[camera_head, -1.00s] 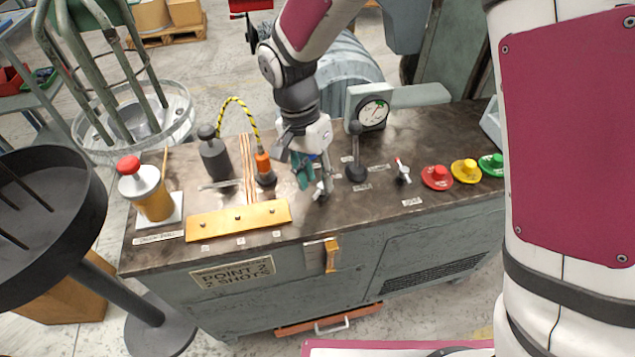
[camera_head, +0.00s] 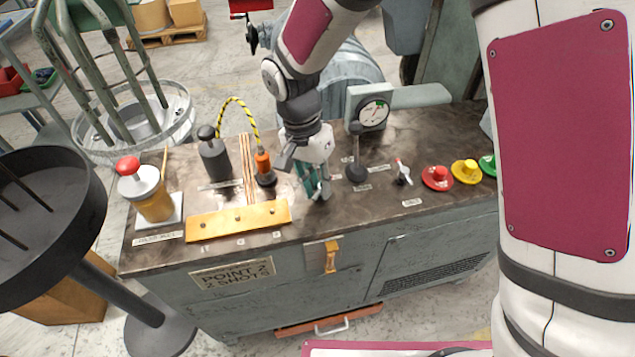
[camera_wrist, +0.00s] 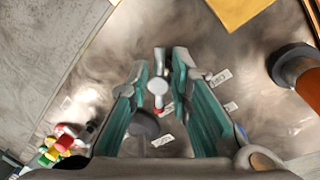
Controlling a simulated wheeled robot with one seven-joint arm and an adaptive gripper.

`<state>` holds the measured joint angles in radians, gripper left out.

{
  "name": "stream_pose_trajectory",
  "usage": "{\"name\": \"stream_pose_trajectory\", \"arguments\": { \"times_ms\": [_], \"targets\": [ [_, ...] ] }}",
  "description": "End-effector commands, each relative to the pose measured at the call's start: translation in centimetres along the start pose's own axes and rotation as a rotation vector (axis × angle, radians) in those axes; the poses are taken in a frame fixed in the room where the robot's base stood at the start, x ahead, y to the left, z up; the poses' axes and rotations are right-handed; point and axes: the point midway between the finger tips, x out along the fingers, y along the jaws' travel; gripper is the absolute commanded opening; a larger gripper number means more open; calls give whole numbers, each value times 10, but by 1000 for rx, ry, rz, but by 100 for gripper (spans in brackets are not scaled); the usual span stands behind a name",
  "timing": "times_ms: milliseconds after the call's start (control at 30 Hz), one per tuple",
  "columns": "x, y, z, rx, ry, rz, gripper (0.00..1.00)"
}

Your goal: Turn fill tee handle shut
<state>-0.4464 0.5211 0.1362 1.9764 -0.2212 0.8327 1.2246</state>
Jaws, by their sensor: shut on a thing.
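My gripper (camera_head: 322,193) is low over the bench top, between the orange-based fitting and the black-knobbed lever. Its teal-padded fingers show on both sides in the wrist view (camera_wrist: 170,65). A small silver, round-topped piece with a red part, which looks like the fill tee handle (camera_wrist: 157,88), stands between the fingers. They are shut on it. In the head view the fingers hide the handle, so I cannot tell its angle.
The lever (camera_head: 355,150) stands close to the right of my gripper, with a dial gauge (camera_head: 373,112) behind. A small red-tipped switch (camera_head: 402,171) and red (camera_head: 437,177) and yellow (camera_head: 466,171) buttons lie further right. The orange fitting (camera_head: 263,165) and yellow plate (camera_head: 240,219) are left.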

Motion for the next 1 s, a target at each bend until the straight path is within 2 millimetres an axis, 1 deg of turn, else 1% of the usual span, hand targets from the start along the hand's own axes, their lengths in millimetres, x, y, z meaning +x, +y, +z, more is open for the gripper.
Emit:
{"name": "stream_pose_trajectory", "arguments": {
  "times_ms": [167,367,1000],
  "targets": [
    [0,1,1,-62,12,2,0],
    [0,4,1,-198,39,2,0],
    [2,11,0,-791,156,2,0]
  ]
}}
